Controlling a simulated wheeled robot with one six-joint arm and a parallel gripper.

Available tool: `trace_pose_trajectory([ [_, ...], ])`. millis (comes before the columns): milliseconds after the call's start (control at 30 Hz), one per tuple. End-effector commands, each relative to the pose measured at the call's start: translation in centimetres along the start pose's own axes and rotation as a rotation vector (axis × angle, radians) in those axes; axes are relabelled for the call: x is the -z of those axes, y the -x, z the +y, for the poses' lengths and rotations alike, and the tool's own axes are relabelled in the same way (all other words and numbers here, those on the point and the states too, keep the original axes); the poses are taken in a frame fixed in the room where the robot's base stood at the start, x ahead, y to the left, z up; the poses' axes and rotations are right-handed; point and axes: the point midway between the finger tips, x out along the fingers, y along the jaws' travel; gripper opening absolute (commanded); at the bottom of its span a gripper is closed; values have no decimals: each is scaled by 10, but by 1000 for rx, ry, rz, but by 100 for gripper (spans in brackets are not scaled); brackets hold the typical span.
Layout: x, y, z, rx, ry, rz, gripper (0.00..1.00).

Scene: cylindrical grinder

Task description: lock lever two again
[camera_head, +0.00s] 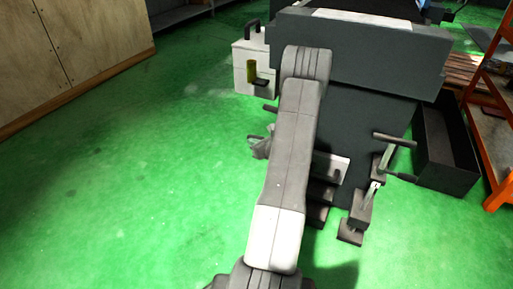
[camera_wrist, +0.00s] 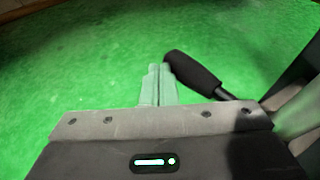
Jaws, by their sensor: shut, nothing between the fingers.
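My gripper (camera_wrist: 158,84) is shut and empty in the wrist view, its fingertips pointing out over the green floor. A lever with a black padded handle (camera_wrist: 192,70) lies just right of the fingers; I cannot tell whether they touch. In the head view my gripper (camera_head: 262,147) shows left of my arm, which hides part of it. A dark handle end (camera_head: 270,108) sticks out left of the machine above the gripper. Another lever handle (camera_head: 394,139) stands at the machine's right side. Which one is lever two, and its lock state, I cannot tell.
The dark grey grinder (camera_head: 375,52) stands behind my arm. A black bin (camera_head: 446,150) and orange rack (camera_head: 495,150) are at right. The green floor at left is free.

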Motion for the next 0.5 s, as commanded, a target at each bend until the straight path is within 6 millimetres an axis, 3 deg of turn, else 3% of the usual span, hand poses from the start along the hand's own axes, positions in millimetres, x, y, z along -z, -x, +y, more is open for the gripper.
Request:
trace_pose_trajectory([
  [500, -6, -19, -14, 0, 0, -1, 0],
])
